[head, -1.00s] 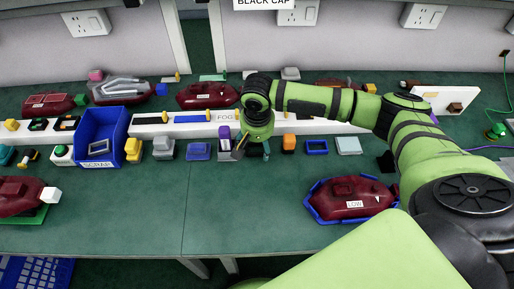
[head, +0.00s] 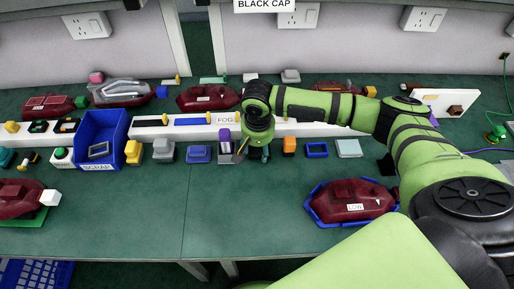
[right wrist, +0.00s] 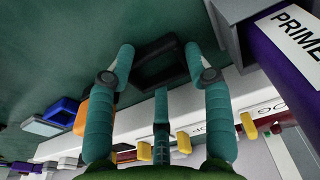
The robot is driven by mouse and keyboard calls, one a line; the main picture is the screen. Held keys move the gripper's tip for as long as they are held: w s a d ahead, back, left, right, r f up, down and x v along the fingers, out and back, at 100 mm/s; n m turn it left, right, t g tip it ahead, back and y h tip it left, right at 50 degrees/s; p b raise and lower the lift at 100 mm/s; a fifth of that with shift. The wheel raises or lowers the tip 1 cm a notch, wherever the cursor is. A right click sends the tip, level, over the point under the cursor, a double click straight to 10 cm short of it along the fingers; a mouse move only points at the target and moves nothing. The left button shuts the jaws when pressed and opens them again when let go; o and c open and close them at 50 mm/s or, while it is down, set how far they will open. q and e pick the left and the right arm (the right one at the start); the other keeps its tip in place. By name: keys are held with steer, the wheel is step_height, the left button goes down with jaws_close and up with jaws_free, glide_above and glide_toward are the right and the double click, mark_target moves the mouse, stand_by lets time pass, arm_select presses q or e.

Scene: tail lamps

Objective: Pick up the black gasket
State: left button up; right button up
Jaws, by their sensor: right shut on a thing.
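The black gasket (right wrist: 154,46) is a dark rectangular frame between the fingertips in the right wrist view. My right gripper (right wrist: 160,58) is shut on it, with a finger on each side. In the head view my right gripper (head: 257,152) points down at the front of the long white rack, right of the purple-topped holder. There the gripper hides most or all of the gasket. I cannot tell whether the gasket still touches the bench. My left gripper is not in view.
A purple-topped holder (head: 225,145) stands close left of the gripper, and an orange block (head: 289,145) close right. The white rack (head: 290,129) is behind. A red lamp (head: 350,200) lies in front right; the front middle bench is clear.

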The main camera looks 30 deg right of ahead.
step_height(320, 180, up, 4)
steer(key=shift+w+f, duration=0.1)
steer(key=shift+f, duration=0.05)
steer(key=s+d+r, duration=0.2)
steer(key=s+r, duration=0.5)
steer(key=s, duration=0.4)
steer(key=shift+s, duration=0.3)
steer(key=shift+c, duration=1.4)
